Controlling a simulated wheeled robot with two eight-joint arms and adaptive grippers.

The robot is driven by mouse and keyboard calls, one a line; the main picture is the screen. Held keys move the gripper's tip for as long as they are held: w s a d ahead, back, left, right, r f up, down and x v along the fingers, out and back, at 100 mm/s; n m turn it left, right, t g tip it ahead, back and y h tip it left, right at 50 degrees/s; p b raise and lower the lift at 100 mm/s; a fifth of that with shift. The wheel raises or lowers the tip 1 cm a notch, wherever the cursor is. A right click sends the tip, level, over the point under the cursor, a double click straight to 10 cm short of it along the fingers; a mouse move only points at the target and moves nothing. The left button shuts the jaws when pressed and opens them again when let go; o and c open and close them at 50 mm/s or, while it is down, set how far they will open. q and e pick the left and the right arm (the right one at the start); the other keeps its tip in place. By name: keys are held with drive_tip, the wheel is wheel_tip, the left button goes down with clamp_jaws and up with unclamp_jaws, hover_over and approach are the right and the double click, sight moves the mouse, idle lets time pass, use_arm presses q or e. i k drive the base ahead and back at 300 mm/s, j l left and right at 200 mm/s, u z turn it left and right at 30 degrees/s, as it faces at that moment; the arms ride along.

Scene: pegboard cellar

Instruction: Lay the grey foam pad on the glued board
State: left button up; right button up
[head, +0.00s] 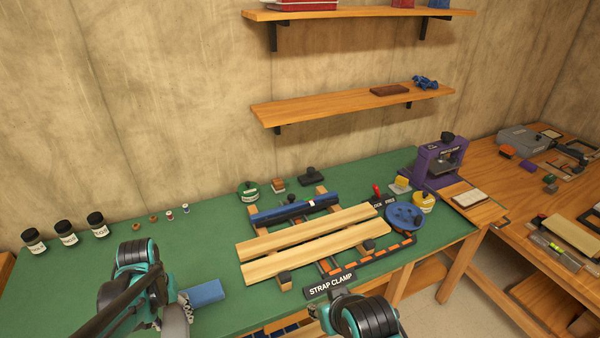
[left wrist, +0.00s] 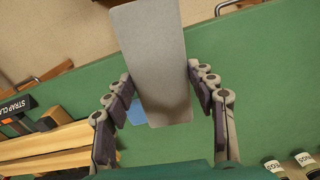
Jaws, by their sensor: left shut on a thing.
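The grey foam pad (left wrist: 155,50) is a flat slab, held between the two fingers of my left gripper (left wrist: 158,88) in the left wrist view. My left gripper (head: 172,312) is shut on it, over the front left of the green bench in the head view, where the pad is hard to make out. Two pale wooden boards, one (head: 310,232) behind the other (head: 318,256), lie side by side on the strap clamp in the bench's middle, right of my left gripper. I cannot see glue on them. My right arm shows at the bottom edge; its fingers are not clear.
A blue block (head: 206,293) lies on the green bench (head: 110,220), right of my left gripper. A blue bar (head: 294,208) lies behind the boards. Jars (head: 67,232) stand at the left. A blue disc (head: 404,216) and purple machine (head: 438,163) stand right. The bench left of the boards is mostly clear.

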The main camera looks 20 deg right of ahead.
sight(471, 197)
drive_tip(key=k+z, duration=0.1)
drive_tip(key=z, duration=1.5)
drive_tip(key=i+l+z, duration=0.1)
drive_tip(key=i+z, duration=0.2)
drive_tip(key=z, duration=0.15)
drive_tip(key=i+z, duration=0.35)
drive_tip(key=z, duration=0.15)
drive_tip(key=i+j+z, duration=0.15)
drive_tip(key=i+z, duration=0.15)
drive_tip(key=z, duration=0.15)
drive_tip(key=i+j+u, duration=0.2)
drive_tip(key=i, duration=1.8)
drive_tip(key=i+l+u, duration=0.2)
drive_tip(key=u, duration=1.85)
